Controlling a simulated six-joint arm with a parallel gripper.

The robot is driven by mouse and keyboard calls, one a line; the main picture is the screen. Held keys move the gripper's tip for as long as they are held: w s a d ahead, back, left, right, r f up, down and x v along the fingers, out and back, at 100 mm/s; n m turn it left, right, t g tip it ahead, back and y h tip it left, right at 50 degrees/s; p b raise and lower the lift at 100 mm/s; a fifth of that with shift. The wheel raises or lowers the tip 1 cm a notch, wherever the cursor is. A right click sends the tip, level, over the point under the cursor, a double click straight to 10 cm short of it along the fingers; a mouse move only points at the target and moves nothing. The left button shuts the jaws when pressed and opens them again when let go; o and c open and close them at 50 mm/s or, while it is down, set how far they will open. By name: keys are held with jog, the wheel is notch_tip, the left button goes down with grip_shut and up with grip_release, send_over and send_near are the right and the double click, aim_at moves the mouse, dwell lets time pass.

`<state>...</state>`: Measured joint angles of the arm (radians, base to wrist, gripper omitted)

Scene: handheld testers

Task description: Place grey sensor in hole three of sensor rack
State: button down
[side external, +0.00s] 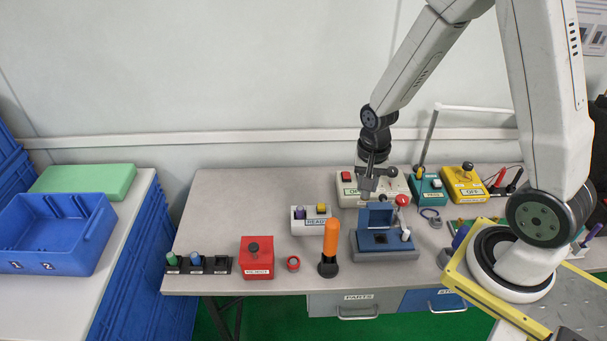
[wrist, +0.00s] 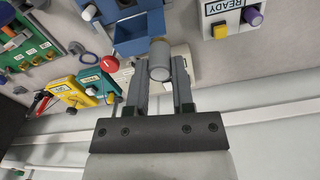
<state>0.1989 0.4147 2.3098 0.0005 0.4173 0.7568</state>
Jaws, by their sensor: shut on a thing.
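My gripper (side external: 368,182) is above the back of the table, near a blue open-lidded box (side external: 385,240). In the wrist view its fingers (wrist: 160,80) are closed around a grey cylindrical sensor (wrist: 159,61) with a lighter rounded end. The sensor is hard to pick out from the gripper in the side view. The black sensor rack (side external: 208,266) lies at the front left of the table, far from my gripper. A green-topped sensor (side external: 172,259) and a blue-topped sensor (side external: 195,258) stand in its two left places. The places to their right look empty.
Teal (side external: 428,188) and yellow (side external: 465,185) testers stand to the right. The back left of the table is clear.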

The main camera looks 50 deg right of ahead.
jog(key=w+a, duration=0.6)
jog(key=w, duration=0.3)
send_over(221, 264)
jog(key=shift+f, duration=2.55)
jog(key=shift+s+f, duration=0.1)
jog(key=shift+f, duration=4.85)
jog(key=shift+f, duration=0.15)
